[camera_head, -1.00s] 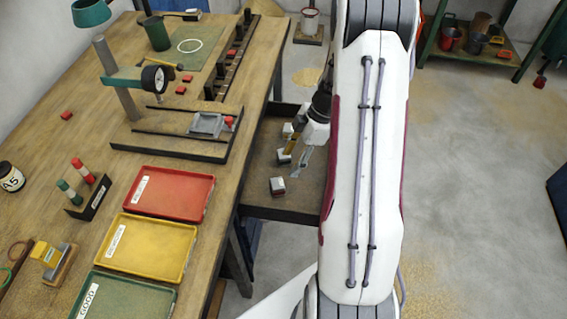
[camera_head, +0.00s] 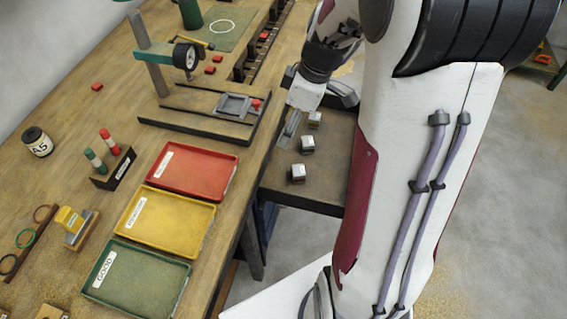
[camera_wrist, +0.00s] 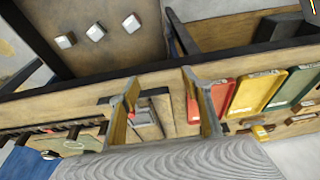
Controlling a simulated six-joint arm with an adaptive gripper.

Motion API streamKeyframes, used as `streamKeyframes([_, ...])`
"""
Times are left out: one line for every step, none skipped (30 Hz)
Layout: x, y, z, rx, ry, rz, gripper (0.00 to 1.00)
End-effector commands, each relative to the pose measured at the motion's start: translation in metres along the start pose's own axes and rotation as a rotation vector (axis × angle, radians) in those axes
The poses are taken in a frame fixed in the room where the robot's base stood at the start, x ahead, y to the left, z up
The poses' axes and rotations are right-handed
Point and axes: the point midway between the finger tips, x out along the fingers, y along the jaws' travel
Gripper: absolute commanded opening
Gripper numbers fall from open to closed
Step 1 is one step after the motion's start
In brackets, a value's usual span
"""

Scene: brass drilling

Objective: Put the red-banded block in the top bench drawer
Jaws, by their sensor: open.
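Three small grey, pale-topped blocks stand in a row on a dark-rimmed brown surface beside the bench: a far one (camera_head: 315,119), a middle one (camera_head: 307,144) and a near one (camera_head: 297,173). They also show at the upper left of the wrist view (camera_wrist: 95,32). I cannot make out a red band on any of them. My gripper (camera_head: 291,124) is above the bench edge, left of the blocks. In the wrist view its fingers (camera_wrist: 159,82) are spread apart with nothing held between them. I cannot tell for sure which part is the top bench drawer.
A marker rack (camera_head: 113,170) and small red blocks (camera_head: 97,86) stand further left.

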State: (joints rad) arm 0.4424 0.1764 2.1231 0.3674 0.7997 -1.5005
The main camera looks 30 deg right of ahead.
Motion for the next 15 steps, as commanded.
streamKeyframes([-0.008, -0.008, -0.005, 0.016, -0.001, 0.013, 0.48])
streamKeyframes([-0.013, -0.012, -0.007, 0.029, -0.003, 0.020, 0.48])
streamKeyframes([-0.018, -0.018, -0.010, 0.047, -0.005, 0.028, 0.48])
streamKeyframes([-0.022, -0.022, -0.012, 0.061, -0.006, 0.034, 0.48])
streamKeyframes([-0.026, -0.026, -0.014, 0.075, -0.006, 0.041, 0.48])
streamKeyframes([-0.031, -0.032, -0.016, 0.092, -0.007, 0.050, 0.48])
streamKeyframes([-0.035, -0.036, -0.017, 0.106, -0.008, 0.056, 0.48])
streamKeyframes([-0.038, -0.041, -0.019, 0.120, -0.007, 0.063, 0.48])
streamKeyframes([-0.043, -0.047, -0.021, 0.139, -0.007, 0.072, 0.48])
streamKeyframes([-0.047, -0.051, -0.022, 0.152, -0.007, 0.079, 0.48])
streamKeyframes([-0.050, -0.056, -0.023, 0.166, -0.006, 0.085, 0.48])
streamKeyframes([-0.055, -0.062, -0.024, 0.185, -0.005, 0.094, 0.48])
streamKeyframes([-0.058, -0.066, -0.025, 0.200, -0.003, 0.101, 0.48])
streamKeyframes([-0.062, -0.070, -0.025, 0.213, -0.002, 0.109, 0.48])
streamKeyframes([-0.066, -0.076, -0.026, 0.233, 0.001, 0.117, 0.48])
